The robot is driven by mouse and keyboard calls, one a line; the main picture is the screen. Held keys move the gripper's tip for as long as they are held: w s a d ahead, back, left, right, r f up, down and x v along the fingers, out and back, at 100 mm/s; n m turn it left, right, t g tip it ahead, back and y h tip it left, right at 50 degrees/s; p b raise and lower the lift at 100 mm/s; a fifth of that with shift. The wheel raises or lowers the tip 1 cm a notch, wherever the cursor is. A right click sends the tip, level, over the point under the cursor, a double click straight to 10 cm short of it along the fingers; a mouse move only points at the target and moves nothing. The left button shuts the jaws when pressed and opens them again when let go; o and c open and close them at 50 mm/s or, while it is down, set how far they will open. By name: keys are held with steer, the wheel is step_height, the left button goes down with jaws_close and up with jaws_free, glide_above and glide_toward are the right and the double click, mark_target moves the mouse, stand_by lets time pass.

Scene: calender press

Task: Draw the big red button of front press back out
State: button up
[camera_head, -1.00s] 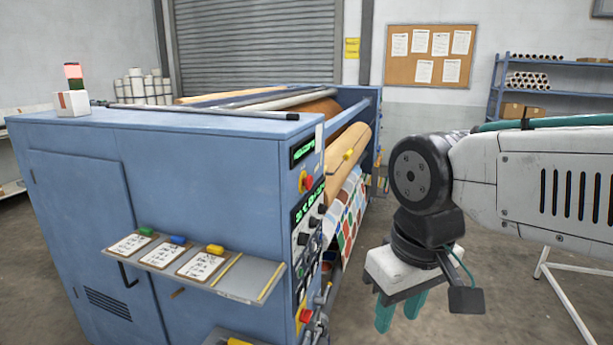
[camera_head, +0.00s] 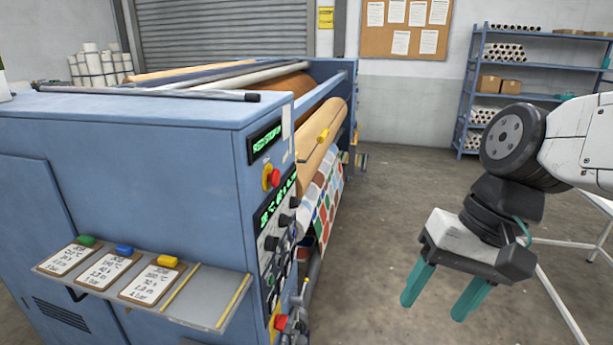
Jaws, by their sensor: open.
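The blue calender press (camera_head: 150,140) fills the left and middle of the view. On its narrow control face a big red button (camera_head: 274,177) sits on a yellow base, below the upper green display (camera_head: 265,140). A second red button (camera_head: 281,322) on a yellow plate shows lower on the same face, near the bottom edge. Whether either is pressed in cannot be told. My gripper (camera_head: 432,296) hangs right of the press over the floor, teal fingers apart and empty, pointing down. It is well clear of both buttons.
A shelf (camera_head: 218,311) with clipboards juts out from the press front. Black knobs (camera_head: 283,220) and another display line the control face. A patterned fabric (camera_head: 323,200) hangs behind it. Open floor (camera_head: 390,215) lies between press and gripper. A blue rack (camera_head: 467,90) stands at the back right.

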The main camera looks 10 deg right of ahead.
steer(key=w+a+r+m+g+y, duration=0.1)
steer(key=w+a+m+y, duration=0.35)
steer(key=w+a, duration=0.2)
steer(key=m+t+y, duration=0.7)
steer(key=m+y, duration=0.2)
steer(key=m, duration=0.4)
glide_toward(278, 178)
steer(key=shift+n, duration=0.25)
steer(key=x, duration=0.7)
steer(key=shift+w+a, duration=0.1)
steer(key=shift+a, duration=0.2)
